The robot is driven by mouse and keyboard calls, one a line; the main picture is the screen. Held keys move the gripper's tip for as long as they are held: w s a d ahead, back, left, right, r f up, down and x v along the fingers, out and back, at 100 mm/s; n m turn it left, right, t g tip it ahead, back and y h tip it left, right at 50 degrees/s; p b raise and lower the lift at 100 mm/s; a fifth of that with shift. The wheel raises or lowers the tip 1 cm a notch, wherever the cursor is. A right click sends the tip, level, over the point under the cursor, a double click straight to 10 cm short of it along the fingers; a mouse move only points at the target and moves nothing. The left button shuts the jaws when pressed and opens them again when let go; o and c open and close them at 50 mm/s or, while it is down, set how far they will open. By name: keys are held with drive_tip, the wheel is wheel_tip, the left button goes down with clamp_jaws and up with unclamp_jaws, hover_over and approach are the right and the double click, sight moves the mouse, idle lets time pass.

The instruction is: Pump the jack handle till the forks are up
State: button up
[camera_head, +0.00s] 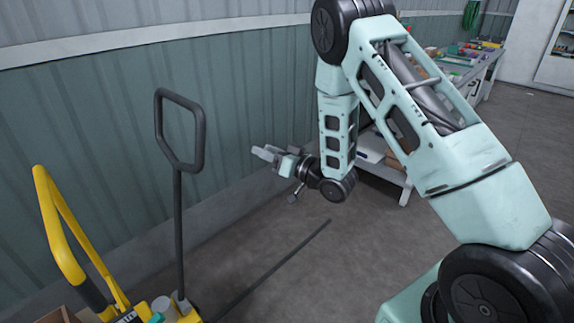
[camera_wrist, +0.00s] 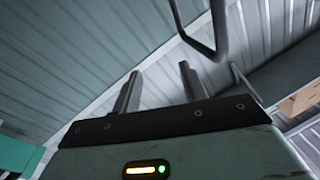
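The jack handle (camera_head: 178,215) is a dark upright shaft with a closed loop grip on top, rising from a yellow base (camera_head: 188,317) at the bottom left. The loop grip also shows at the top of the wrist view (camera_wrist: 205,45), ahead of my fingers and slightly right. My gripper (camera_head: 264,153) is to the right of the loop, pointing left, with a gap between them. In the wrist view my gripper's two fingers (camera_wrist: 158,85) stand apart with nothing between them. The forks cannot be made out clearly.
A yellow hoop-shaped handle (camera_head: 60,235) stands left of the jack handle. A corrugated wall (camera_head: 110,140) runs close behind. A workbench (camera_head: 465,70) with several items stands at the back right. A thin dark strip (camera_head: 275,268) lies across the floor; the floor around it looks clear.

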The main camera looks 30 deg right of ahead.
drive_tip(key=b+v, duration=0.1)
drive_tip(key=v, duration=0.5)
drive_tip(key=shift+s, duration=0.25)
drive_tip(key=shift+d, duration=0.1)
drive_tip(key=s+a+n+g+h, duration=0.35)
drive_tip(key=a+g, duration=0.45)
drive_tip(key=a, duration=0.6)
drive_tip(key=s+a+r+n+g+h, duration=0.1)
drive_tip(key=s+g, duration=0.3)
drive_tip(key=s, duration=1)
drive_tip(key=s+a+r+n+g+h, duration=0.2)
drive_tip(key=s+a+r+g+h, duration=0.1)
drive_tip(key=s, duration=1)
drive_tip(key=shift+s+a+r+g, duration=0.3)
drive_tip(key=shift+s+r+g, duration=0.1)
drive_tip(key=shift+g, duration=0.5)
